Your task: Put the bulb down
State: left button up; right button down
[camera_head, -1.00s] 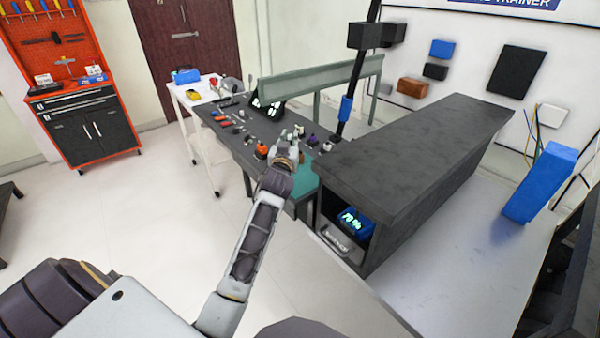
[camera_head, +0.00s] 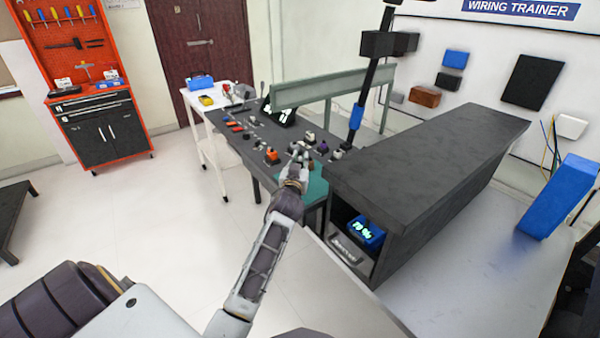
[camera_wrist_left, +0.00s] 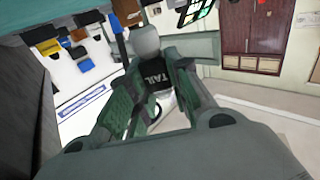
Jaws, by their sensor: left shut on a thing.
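In the left wrist view the bulb (camera_wrist_left: 146,42) has a pale grey rounded top and a dark base marked "TAIL". My left gripper (camera_wrist_left: 150,82) is shut on it, with a finger on each side of the base. In the head view my left gripper (camera_head: 298,155) is at the near edge of the dark workbench (camera_head: 262,173), over or beside a green mat (camera_head: 318,187). The bulb is too small to make out there, and I cannot tell whether it touches anything. My right gripper is not in view.
Several small parts, including an orange one (camera_head: 272,156) and a purple one (camera_head: 323,147), stand on the bench close to the gripper. A large dark cabinet (camera_head: 430,150) with a blue lit device (camera_head: 366,232) stands to the right. A dark post (camera_head: 367,85) rises behind.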

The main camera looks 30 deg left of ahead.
pick_arm(q)
jog(key=shift+f, duration=0.1)
